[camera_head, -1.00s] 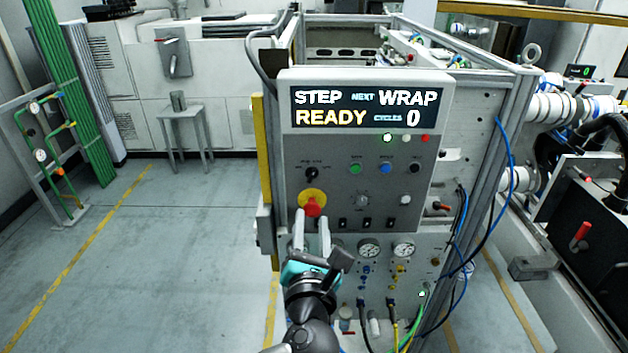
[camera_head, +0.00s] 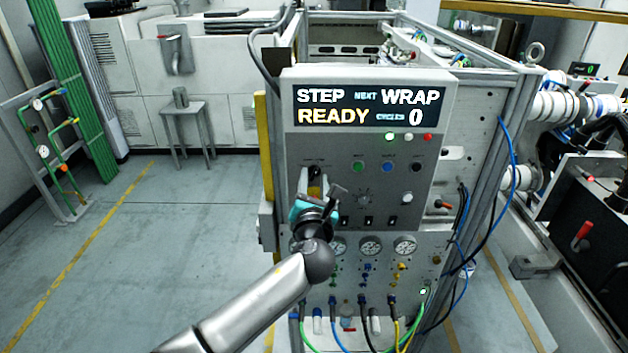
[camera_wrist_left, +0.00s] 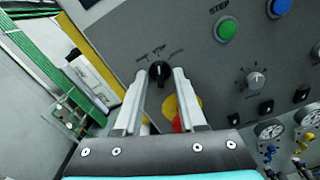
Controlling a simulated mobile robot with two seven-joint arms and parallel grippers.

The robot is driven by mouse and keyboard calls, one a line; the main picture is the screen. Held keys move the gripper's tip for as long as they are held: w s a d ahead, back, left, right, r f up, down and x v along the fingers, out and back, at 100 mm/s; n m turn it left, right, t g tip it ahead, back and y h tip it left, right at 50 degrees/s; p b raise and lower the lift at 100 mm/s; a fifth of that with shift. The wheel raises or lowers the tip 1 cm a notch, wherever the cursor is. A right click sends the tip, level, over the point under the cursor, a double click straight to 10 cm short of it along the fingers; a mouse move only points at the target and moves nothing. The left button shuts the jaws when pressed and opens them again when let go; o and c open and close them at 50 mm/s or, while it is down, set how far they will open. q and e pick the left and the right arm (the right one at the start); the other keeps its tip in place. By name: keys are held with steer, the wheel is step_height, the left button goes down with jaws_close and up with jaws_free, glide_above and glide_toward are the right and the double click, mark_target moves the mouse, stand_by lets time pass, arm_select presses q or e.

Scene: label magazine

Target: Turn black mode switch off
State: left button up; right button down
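The black mode switch (camera_wrist_left: 158,72) is a small rotary knob on the grey control panel (camera_head: 340,165). In the left wrist view its white pointer line stands roughly upright, among small labels that are hard to read. My left gripper (camera_head: 314,174) is open in front of the panel, pointing at the switch. In the left wrist view its fingertips (camera_wrist_left: 159,74) are one on each side of the knob, apart from each other; I cannot tell whether they touch it. In the head view the gripper largely hides the switch. My right gripper is not in view.
A red emergency stop on a yellow base (camera_wrist_left: 188,106) lies just beside the right finger in the wrist view. A green button (camera_head: 358,167), a blue button (camera_head: 387,167) and a grey knob (camera_head: 363,197) are to the right. The display (camera_head: 367,107) reads STEP, WRAP, READY, 0.

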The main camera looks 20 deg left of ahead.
arm_select(q)
steer(key=shift+c, duration=0.4)
jaws_close()
